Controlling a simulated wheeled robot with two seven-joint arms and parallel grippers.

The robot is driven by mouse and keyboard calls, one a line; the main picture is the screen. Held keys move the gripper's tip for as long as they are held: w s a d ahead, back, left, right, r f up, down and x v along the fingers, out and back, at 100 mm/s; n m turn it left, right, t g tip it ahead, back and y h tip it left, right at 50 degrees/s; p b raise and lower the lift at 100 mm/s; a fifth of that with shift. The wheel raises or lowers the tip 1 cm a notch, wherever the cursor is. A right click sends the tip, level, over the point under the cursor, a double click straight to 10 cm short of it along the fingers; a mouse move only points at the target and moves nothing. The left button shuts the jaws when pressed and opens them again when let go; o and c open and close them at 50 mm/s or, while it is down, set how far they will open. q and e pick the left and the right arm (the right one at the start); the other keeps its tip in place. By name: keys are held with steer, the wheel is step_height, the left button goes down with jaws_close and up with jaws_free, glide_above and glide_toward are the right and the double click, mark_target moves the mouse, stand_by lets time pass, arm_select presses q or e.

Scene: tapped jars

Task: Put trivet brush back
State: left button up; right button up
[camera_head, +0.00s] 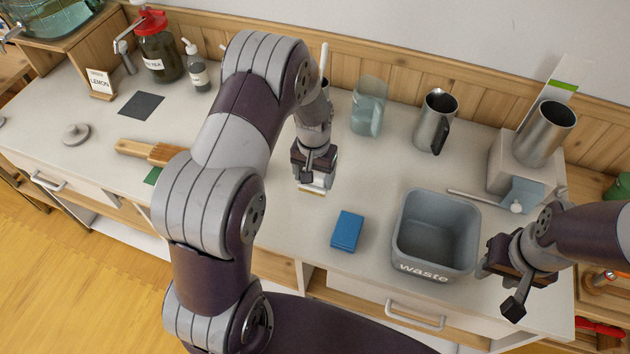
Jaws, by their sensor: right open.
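A wooden brush (133,147) with a pale handle lies on the counter at the left, its right end running behind my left arm. A small green piece (152,176) shows just below it, mostly hidden by that arm. A dark flat square (141,105), perhaps the trivet, lies bare on the counter behind the brush. My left gripper (314,182) points down over the middle of the counter, well right of the brush; its fingers are too small and covered to read. My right gripper (508,292) is open at the counter's front right, beside the waste bin.
A grey waste bin (437,262) and a blue sponge-like block (347,231) stand in front. A glass pitcher (368,108), a steel jug (433,122) and a steel cup (543,134) on a stand are behind. A grey lid (76,134) lies far left.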

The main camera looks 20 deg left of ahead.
mark_target(313, 185)
arm_select(q)
step_height(313, 185, down, 4)
steer(key=shift+s+a+r+p, duration=0.1)
steer(key=shift+p, duration=0.35)
steer(key=shift+f, duration=0.25)
steer(key=o, duration=0.9)
steer(key=shift+r, duration=0.1)
steer(key=shift+o, duration=0.6)
